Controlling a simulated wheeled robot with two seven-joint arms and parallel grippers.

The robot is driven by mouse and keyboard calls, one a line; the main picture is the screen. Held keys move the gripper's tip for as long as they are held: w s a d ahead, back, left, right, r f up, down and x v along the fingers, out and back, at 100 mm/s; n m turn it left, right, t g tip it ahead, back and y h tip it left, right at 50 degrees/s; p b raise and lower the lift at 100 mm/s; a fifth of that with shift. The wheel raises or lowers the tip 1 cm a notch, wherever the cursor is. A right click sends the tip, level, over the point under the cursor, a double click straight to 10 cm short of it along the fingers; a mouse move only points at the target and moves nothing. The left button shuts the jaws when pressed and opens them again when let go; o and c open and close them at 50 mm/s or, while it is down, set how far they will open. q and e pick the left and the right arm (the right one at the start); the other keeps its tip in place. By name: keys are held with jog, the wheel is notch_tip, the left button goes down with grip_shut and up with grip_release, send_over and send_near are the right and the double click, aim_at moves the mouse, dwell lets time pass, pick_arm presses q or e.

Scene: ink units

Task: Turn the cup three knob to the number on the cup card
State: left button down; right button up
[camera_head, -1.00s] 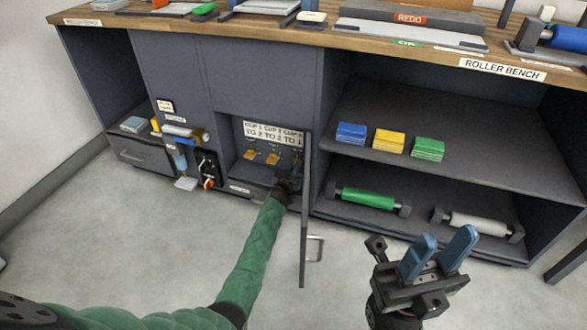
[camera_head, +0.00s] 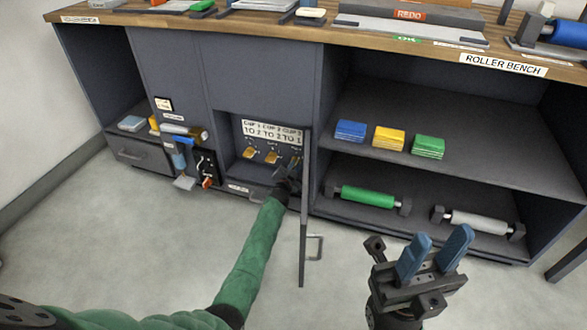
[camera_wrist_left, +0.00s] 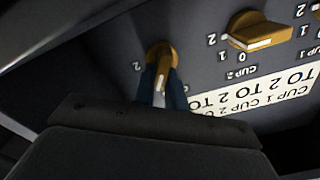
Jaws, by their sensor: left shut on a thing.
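The cup card (camera_head: 272,131) above the knobs in the open compartment reads cup 1 to 2, cup 2 to 2, cup 3 to 1. It shows upside down in the left wrist view (camera_wrist_left: 265,97). My left gripper (camera_head: 293,168) reaches in at the right end of the knob row and hides the cup three knob in the head view. In the left wrist view its fingers (camera_wrist_left: 162,92) are shut around the orange cup three knob (camera_wrist_left: 160,54). A "2" shows beside that knob; its other numbers are hidden. My right gripper (camera_head: 435,252) is open and empty over the floor.
The cup two knob (camera_wrist_left: 258,32) is close beside my left gripper; the cup one knob (camera_head: 249,153) is further left. The open door (camera_head: 305,215) stands just right of my left arm. Shelves to the right hold coloured pads (camera_head: 389,139) and rollers (camera_head: 368,198).

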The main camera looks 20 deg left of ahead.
pick_arm(q)
jog(key=shift+d+f+m, duration=0.1)
jog(key=shift+f+m, duration=0.05)
jog(key=shift+m, duration=0.85)
jog(key=shift+s, duration=0.1)
jog(key=c, duration=1.4)
grip_release()
jog(key=shift+c, duration=0.2)
jog(key=s+p, duration=0.2)
jog(key=s, duration=0.5)
jog(key=shift+s, duration=0.35)
